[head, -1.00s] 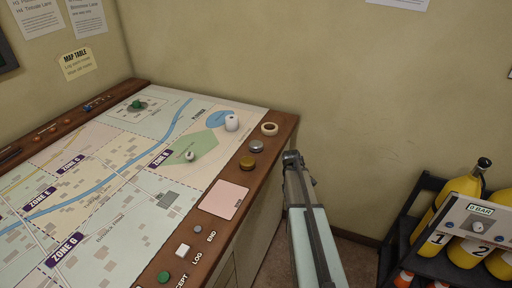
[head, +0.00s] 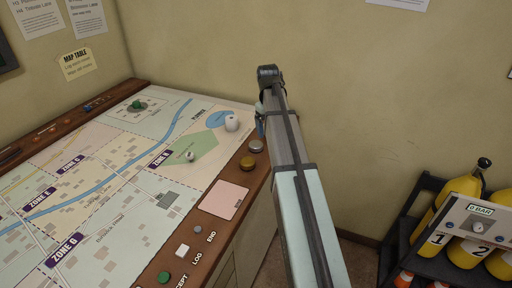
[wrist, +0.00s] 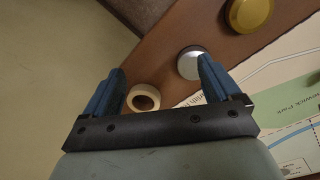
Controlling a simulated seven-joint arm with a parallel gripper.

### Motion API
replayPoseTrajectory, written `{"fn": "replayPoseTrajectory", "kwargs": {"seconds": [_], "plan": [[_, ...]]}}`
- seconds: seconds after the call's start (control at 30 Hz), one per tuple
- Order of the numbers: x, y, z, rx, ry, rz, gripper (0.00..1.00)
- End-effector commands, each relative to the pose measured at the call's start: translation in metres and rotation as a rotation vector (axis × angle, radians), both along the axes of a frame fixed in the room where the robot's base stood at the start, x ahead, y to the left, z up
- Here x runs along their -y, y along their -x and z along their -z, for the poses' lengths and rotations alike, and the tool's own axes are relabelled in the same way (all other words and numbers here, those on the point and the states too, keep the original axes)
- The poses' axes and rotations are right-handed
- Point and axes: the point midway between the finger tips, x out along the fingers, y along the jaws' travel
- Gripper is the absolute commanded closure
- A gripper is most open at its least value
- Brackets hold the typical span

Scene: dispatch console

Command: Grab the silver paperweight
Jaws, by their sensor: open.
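The silver paperweight (head: 256,146) is a small round disc on the wooden border at the right edge of the map table. In the wrist view the silver paperweight (wrist: 187,66) lies by the right fingertip, which hides part of it. My gripper (wrist: 161,68) is open and empty, with its blue fingers apart above the border. The disc is close to the right finger rather than centred between the two. In the head view my arm hides most of the gripper.
A gold disc (head: 248,163) sits beside the silver one, nearer the front. A cream tape ring (wrist: 143,86) lies near the left finger. A white rounded object (head: 232,124) stands on the map. The wall (head: 380,120) is behind, and a cylinder rack (head: 412,215) stands at right.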

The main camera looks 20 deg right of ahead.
Motion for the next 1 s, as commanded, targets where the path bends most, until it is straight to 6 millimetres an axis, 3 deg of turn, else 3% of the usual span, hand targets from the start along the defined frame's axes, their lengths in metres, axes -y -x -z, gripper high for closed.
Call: {"fn": "replayPoseTrajectory", "kwargs": {"seconds": [0.03, 0.2, 0.37, 1.0], "plan": [[-0.014, -0.001, -0.014, 0.036, -0.018, 0.025, 0.10], [-0.045, -0.006, -0.045, 0.116, -0.072, 0.106, 0.10], [-0.057, -0.007, -0.054, 0.143, -0.096, 0.136, 0.10], [-0.056, -0.017, 0.024, 0.143, -0.098, 0.139, 0.10]]}}
